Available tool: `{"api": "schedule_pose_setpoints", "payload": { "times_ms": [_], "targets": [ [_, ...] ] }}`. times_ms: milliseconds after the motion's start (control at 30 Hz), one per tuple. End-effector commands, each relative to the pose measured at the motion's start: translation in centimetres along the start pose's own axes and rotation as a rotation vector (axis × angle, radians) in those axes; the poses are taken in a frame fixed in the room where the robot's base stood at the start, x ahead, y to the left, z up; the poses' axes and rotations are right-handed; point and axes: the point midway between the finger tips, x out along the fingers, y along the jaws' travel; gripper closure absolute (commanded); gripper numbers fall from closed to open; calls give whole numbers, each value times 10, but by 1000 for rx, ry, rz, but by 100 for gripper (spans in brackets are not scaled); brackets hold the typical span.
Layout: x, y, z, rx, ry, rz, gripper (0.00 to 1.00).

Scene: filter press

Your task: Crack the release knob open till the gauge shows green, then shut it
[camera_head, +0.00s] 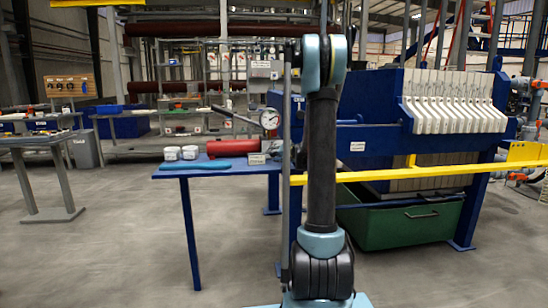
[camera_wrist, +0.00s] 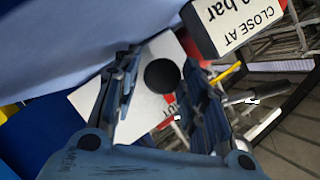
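The pressure gauge (camera_head: 269,120) has a round white dial and stands above the right end of a blue table. Its reading is too small to make out in the head view. In the wrist view a round black knob (camera_wrist: 162,76), apparently the release knob, sits in front of a white plate (camera_wrist: 152,112) with partly hidden lettering. My gripper (camera_wrist: 164,68) is open, one finger on each side of the knob as seen from the wrist. I cannot tell whether the fingers touch it. The gauge dial is not in the wrist view. My gripper is not visible in the head view.
A sign block (camera_wrist: 235,22) reading "CLOSE AT" and "bar" is close to the right finger. The blue table (camera_head: 228,171) holds a red cylinder (camera_head: 233,147), white jars (camera_head: 181,153) and a blue tool (camera_head: 206,165). The filter press (camera_head: 380,110) and a yellow rail (camera_head: 400,172) are at right.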

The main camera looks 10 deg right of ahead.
Motion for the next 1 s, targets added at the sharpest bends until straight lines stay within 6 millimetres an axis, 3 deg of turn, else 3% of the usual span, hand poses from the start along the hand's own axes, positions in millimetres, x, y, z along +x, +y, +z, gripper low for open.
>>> {"api": "schedule_pose_setpoints", "payload": {
  "times_ms": [200,333,1000],
  "targets": [
    [0,0,0,0,0,0,63],
    [0,0,0,0,0,0,93],
    [0,3,1,168,23,-92,94]
  ]
}}
